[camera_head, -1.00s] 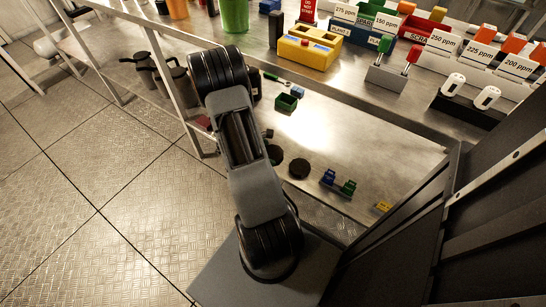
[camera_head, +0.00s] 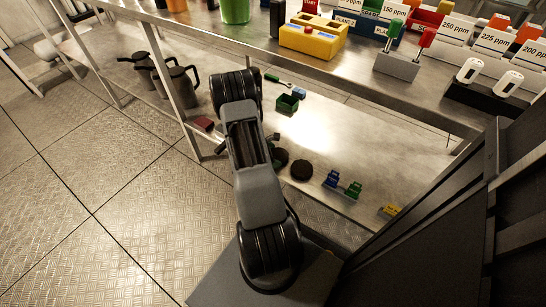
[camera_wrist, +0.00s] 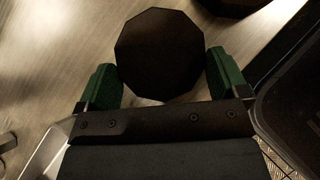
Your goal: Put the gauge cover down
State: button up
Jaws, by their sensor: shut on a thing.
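The gauge cover (camera_wrist: 160,55) is a dark, many-sided disc in the wrist view. It sits between the two green fingers of my gripper (camera_wrist: 163,80), which is shut on it. Pale metal of a shelf shows beyond the cover; I cannot tell whether the two touch. In the head view my arm hides most of the gripper. A dark disc (camera_head: 282,157) shows partly behind my arm, low over the lower shelf, and is probably the held cover.
Another black disc (camera_head: 301,170) lies on the lower shelf (camera_head: 345,140), beside blue and green clips (camera_head: 341,185). A green box (camera_head: 288,103) stands farther back. The upper bench (camera_head: 350,60) overhangs behind.

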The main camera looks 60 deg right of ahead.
jog(key=o, duration=0.7)
jog(key=shift+f, duration=0.1)
jog(key=w+a+r+m+t+y+p, duration=0.15)
jog(key=w+a+r, duration=0.25)
jog(key=a+r, duration=0.6)
jog(key=w+a+r+m+t+p, duration=0.2)
jog(key=w+a+r+m+p, duration=0.15)
jog(key=a+r, duration=0.7)
jog(key=shift+s+a+r+m+t+y, duration=0.85)
jog(key=shift+s+a+r, duration=0.25)
jog(key=shift+a+r, duration=1.35)
jog(key=shift+s+a+r+m+t+y, duration=0.9)
jog(key=shift+a+r, duration=1.05)
jog(key=shift+a, duration=0.85)
jog(key=shift+s+a+r+m+t+y, duration=0.8)
jog(key=shift+s+a+r, duration=0.45)
jog(key=shift+a+r, duration=1.2)
